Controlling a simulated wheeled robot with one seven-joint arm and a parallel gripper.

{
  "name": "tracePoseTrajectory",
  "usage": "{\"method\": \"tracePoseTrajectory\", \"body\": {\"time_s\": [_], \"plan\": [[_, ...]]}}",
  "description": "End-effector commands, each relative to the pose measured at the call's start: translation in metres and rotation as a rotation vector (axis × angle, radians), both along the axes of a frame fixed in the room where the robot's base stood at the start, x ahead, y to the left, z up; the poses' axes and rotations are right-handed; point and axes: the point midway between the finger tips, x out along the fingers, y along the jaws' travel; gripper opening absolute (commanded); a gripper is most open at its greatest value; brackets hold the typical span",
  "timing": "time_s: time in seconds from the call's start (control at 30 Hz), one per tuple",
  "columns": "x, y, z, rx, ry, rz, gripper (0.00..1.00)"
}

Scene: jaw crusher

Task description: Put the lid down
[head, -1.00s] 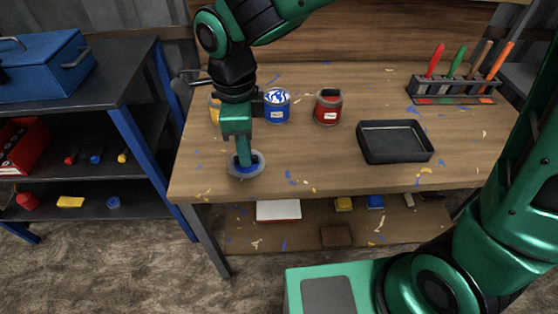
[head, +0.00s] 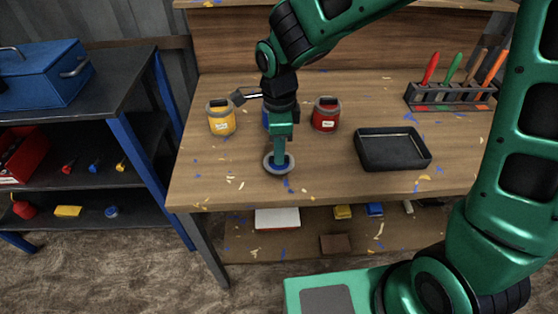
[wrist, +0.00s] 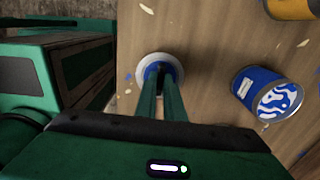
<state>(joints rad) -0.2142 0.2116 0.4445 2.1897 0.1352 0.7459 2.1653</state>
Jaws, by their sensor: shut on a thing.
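The lid (head: 285,170) is a grey-rimmed disc with a blue middle. My gripper (head: 280,158) points down and is shut on the lid's middle, holding it roughly flat over the front left part of the workbench (head: 330,185). I cannot tell whether the lid touches the bench top or hangs just above it. In the wrist view the lid (wrist: 174,65) shows around the ends of my fingers (wrist: 160,78). The open blue paint can (wrist: 268,95) stands apart from the lid; in the head view my gripper hides most of it.
A yellow can (head: 221,118) and a red can (head: 325,115) stand on either side of the blue one. A black tray (head: 393,163) lies to the right, with a tool rack (head: 450,97) behind it. The bench front has only scattered paint flecks.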

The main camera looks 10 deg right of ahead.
Motion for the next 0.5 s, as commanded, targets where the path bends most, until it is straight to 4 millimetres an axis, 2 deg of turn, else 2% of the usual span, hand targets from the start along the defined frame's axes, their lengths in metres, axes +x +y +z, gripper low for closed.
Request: {"method": "tracePoseTrajectory", "body": {"time_s": [0.13, 0.37, 0.5], "plan": [[0.002, -0.003, -0.008, -0.001, 0.003, 0.002, 0.00], [0.002, -0.003, -0.038, 0.000, 0.003, 0.003, 0.00], [0.002, -0.002, -0.043, 0.000, 0.001, 0.002, 0.00]]}}
